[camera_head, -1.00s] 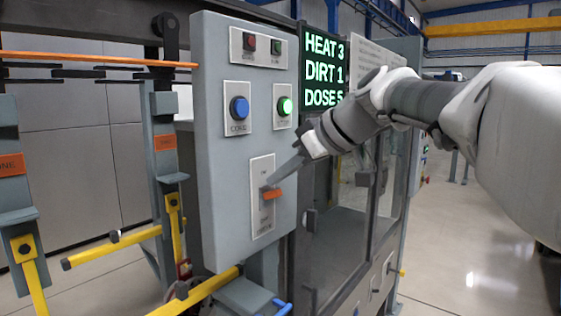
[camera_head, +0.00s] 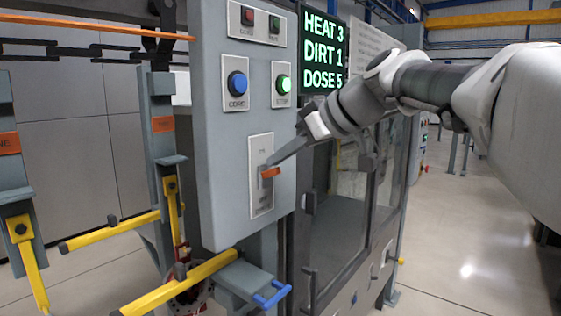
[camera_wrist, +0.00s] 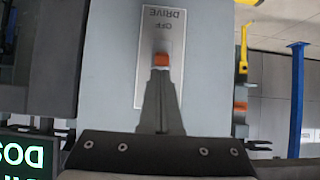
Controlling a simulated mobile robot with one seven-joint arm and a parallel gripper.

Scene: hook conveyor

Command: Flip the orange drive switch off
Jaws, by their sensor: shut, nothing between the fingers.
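The orange drive switch (camera_head: 270,173) is a short lever on a pale upright plate (camera_head: 262,203), low on the grey control panel. Its orange tip also shows in the wrist view (camera_wrist: 161,60), upside down, with the words DRIVE and OFF on the plate beyond it. My gripper (camera_head: 268,165) is shut and empty. Its narrow fingertips, also in the wrist view (camera_wrist: 160,78), are right at the lever, just above the orange tip in the head view. I cannot tell whether they touch it. The fingers hide part of the plate.
Above the switch are a blue button (camera_head: 237,83) and a lit green button (camera_head: 283,84). A display (camera_head: 323,50) reads HEAT 3, DIRT 1, DOSE 5. Hangers with yellow bars (camera_head: 183,283) stand left and below. A glazed cabinet is to the right; open floor lies beyond.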

